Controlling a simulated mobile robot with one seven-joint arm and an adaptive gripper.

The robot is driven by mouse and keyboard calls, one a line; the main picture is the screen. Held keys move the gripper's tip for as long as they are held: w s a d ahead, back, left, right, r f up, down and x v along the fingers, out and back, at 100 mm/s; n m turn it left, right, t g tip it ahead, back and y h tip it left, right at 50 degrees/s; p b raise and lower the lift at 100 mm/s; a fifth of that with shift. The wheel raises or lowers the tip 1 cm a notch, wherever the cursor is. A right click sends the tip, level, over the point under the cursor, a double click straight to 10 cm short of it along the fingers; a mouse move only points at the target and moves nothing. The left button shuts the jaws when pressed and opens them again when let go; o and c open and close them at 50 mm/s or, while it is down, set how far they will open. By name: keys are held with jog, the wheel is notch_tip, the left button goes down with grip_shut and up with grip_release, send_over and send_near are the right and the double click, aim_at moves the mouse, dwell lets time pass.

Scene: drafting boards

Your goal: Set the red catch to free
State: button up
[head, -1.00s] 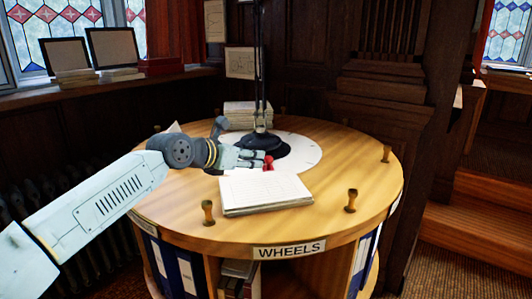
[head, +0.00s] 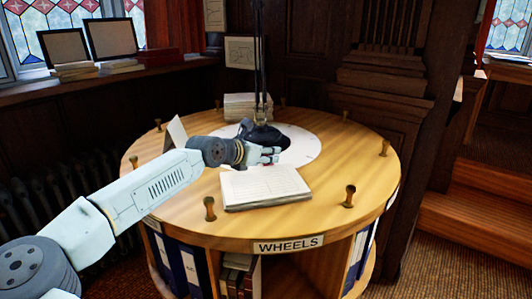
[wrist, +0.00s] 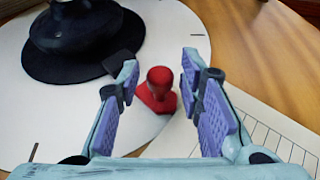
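The red catch (wrist: 157,91) shows in the wrist view as a small red knob on a flared base, on the white disc at the middle of the round table. My gripper (wrist: 160,80) is open, with one purple-padded finger on each side of the catch and a gap on both sides. In the head view my gripper (head: 272,155) is low over the table beside the black lamp base, and it hides the catch there. I cannot tell which setting the catch is in.
The black lamp base (wrist: 82,40) stands close left of the catch. Several wooden pegs stand round the rim of the table (head: 330,195). A stack of papers (head: 247,106) is at the back.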

grip_shut()
dwell(0.6)
